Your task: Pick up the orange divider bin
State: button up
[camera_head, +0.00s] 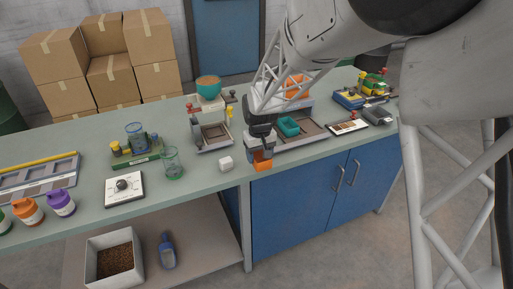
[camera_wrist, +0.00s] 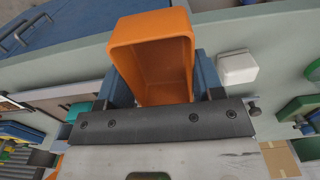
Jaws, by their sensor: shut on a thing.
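The orange divider bin (camera_wrist: 160,58) is an open, empty box in the wrist view, with its opening toward the camera. My gripper (camera_head: 261,152) is shut on it, with blue fingers on both sides of the bin in the wrist view (camera_wrist: 158,92). In the head view, the bin (camera_head: 263,166) shows below the fingers at the front edge of the counter. Whether the bin touches the counter or is lifted off it cannot be told.
A white block (camera_head: 226,163) lies on the counter (camera_head: 205,182) just left of my gripper. A green glass (camera_head: 172,162) stands further left. A grey tray with a teal bin (camera_head: 289,127) is to the right.

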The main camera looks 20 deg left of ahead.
aim_at(262, 160)
jog(key=shift+s+d+r, duration=0.1)
jog(key=shift+s+d, duration=0.4)
jog(key=shift+s, duration=0.25)
jog(key=shift+s+d+r, duration=0.1)
jog(key=shift+s+d, duration=0.4)
jog(key=shift+s, duration=0.2)
jog(key=shift+w, duration=0.1)
jog(key=shift+w, duration=0.55)
jog(key=w+d+r, duration=0.2)
jog(key=w, duration=0.9)
jog(key=w+d+r, duration=0.2)
jog(key=w+d, duration=0.1)
jog(key=w, duration=0.9)
jog(key=w+d+r, duration=0.2)
jog(key=w+d, duration=0.1)
jog(key=w, duration=0.9)
jog(key=shift+w+d, duration=0.15)
jog(key=shift+f, duration=0.1)
jog(key=shift+f, duration=4)
jog(key=shift+f, duration=0.6)
